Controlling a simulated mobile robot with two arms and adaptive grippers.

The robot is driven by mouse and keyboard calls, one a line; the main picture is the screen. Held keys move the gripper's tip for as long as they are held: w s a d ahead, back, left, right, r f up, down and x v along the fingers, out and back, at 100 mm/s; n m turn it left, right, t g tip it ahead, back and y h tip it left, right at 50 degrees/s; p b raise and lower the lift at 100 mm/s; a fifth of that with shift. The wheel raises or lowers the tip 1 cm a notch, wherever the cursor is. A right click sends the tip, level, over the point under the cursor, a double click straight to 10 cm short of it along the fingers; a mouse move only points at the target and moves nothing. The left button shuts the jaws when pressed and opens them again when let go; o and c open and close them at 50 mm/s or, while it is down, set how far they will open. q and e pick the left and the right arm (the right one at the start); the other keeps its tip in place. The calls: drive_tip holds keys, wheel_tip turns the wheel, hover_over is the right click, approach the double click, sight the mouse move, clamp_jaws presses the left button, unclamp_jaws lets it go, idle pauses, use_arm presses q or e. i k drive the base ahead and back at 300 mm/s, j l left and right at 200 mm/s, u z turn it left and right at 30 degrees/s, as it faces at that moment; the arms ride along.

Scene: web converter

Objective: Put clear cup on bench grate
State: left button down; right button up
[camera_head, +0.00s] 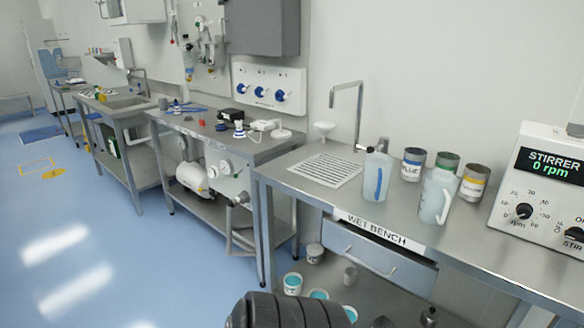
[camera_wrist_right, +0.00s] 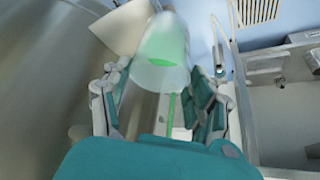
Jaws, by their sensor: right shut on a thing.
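The bench grate (camera_head: 326,170) is a slotted metal panel set in the top of the wet bench (camera_head: 405,230), below the tap in the head view. No cup shows on it. In the right wrist view, my right gripper (camera_wrist_right: 160,78) is shut on a translucent clear cup (camera_wrist_right: 163,45) with green on it. The cup sits between the two teal-padded fingers and extends beyond them. The right gripper and the held cup are not seen in the head view, so their distance from the grate cannot be told. My left gripper is in neither view.
A blue-striped jug (camera_head: 377,176) and a pale jug (camera_head: 436,196) stand right of the grate. Several labelled cans stand behind them, including a yellow-banded can (camera_head: 474,183). A tap (camera_head: 347,105) and white funnel (camera_head: 323,130) are behind the grate. A stirrer (camera_head: 540,190) is far right.

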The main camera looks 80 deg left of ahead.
sight(322, 170)
drive_tip(key=j+u, duration=0.7)
drive_tip(key=u, duration=0.2)
drive_tip(key=j+u, duration=0.3)
drive_tip(key=u, duration=0.15)
drive_tip(key=i+j+u, duration=0.2)
drive_tip(key=u, duration=0.25)
drive_tip(key=j, duration=0.1)
